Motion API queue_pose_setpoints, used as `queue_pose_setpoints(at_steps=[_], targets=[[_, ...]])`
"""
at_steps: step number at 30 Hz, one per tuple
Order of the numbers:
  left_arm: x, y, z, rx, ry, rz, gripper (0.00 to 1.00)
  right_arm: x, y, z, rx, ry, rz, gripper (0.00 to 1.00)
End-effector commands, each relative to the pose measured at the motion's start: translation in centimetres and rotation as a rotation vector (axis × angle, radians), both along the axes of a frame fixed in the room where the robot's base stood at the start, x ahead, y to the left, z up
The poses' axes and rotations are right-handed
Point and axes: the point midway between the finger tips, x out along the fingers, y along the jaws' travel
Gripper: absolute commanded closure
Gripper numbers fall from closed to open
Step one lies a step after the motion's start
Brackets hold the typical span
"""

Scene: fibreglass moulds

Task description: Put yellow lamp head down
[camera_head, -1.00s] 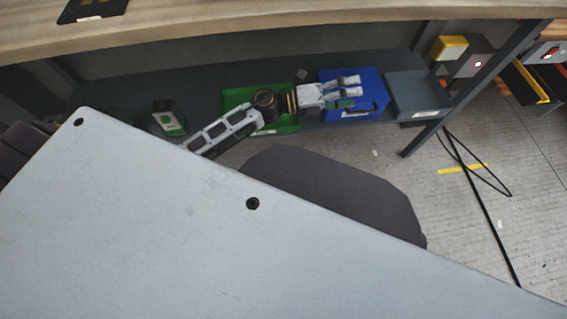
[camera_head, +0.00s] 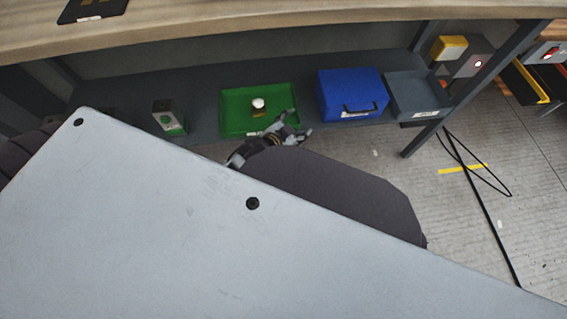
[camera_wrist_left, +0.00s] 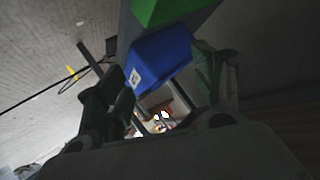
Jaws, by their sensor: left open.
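A small round thing (camera_head: 258,106) with a pale top and darker sides stands in the green tray (camera_head: 232,126) on the shelf under the table. It may be the yellow lamp head; its colour is hard to tell. My left gripper (camera_head: 299,124) is open and empty at the tray's front right corner, apart from the round thing. In the left wrist view the open fingers (camera_wrist_left: 162,85) frame the blue box beyond, with nothing held between them. Part of the green tray (camera_wrist_left: 172,10) shows at the top there. My right gripper is not in view.
A blue box (camera_head: 350,93) and a grey bin (camera_head: 418,94) stand right of the tray. The wooden tabletop (camera_head: 300,22) overhangs the shelf. A table leg (camera_head: 428,136) and black cable (camera_head: 484,222) are at the right.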

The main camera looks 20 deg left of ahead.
Motion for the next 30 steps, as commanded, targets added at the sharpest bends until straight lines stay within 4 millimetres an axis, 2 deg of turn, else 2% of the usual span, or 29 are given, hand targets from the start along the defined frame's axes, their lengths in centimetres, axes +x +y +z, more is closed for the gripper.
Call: queue_pose_setpoints(at_steps=[3,6,12,15,19,30], targets=[[-3.5,0.0,-3.2,-0.108,0.182,0.066,0.33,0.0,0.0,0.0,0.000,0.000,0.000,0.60],[-6.7,-0.4,-5.4,-0.198,0.334,0.112,0.33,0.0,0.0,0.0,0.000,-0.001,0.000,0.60],[-12.5,-1.7,-8.2,-0.340,0.587,0.172,0.33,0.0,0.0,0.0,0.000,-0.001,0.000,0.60],[-14.3,-2.2,-8.8,-0.380,0.659,0.186,0.33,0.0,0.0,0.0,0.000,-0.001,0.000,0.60],[-15.3,-2.5,-9.0,-0.402,0.700,0.193,0.33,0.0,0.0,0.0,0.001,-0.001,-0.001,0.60],[-15.3,-2.5,-9.0,-0.402,0.701,0.192,0.33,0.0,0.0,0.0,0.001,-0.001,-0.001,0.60]])
